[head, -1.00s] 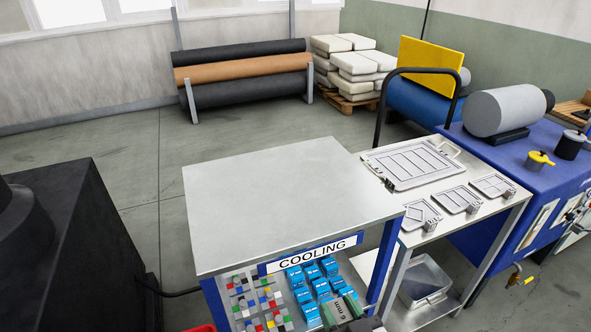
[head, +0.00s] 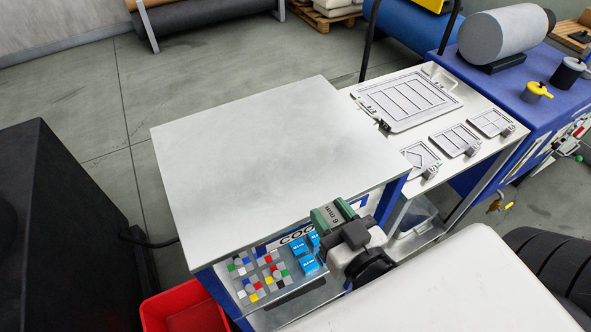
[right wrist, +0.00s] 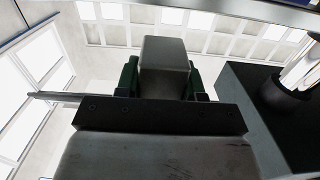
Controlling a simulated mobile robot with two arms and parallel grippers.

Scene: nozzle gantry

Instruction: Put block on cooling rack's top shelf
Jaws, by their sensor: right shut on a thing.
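The cooling rack (head: 255,140) has a bare, pale flat top and a sign reading COOLING, now partly covered by my gripper. Below the sign, a shelf holds colourful small cubes (head: 262,275) and blue packets (head: 304,254). My right gripper (head: 335,214) is shut on a grey block (head: 334,216) marked "6 mm", between its green fingertips. They appear at the rack's front edge near its right corner; touching or apart I cannot tell. The right wrist view shows the block (right wrist: 165,66) between the green fingers. My left gripper is not in view.
A metal table (head: 446,116) with framed plates and small weights adjoins the rack's right side. A blue bench (head: 530,110) stands farther right. A red bin (head: 185,308) is on the floor at the lower left, and a dark cabinet (head: 75,215) stands left.

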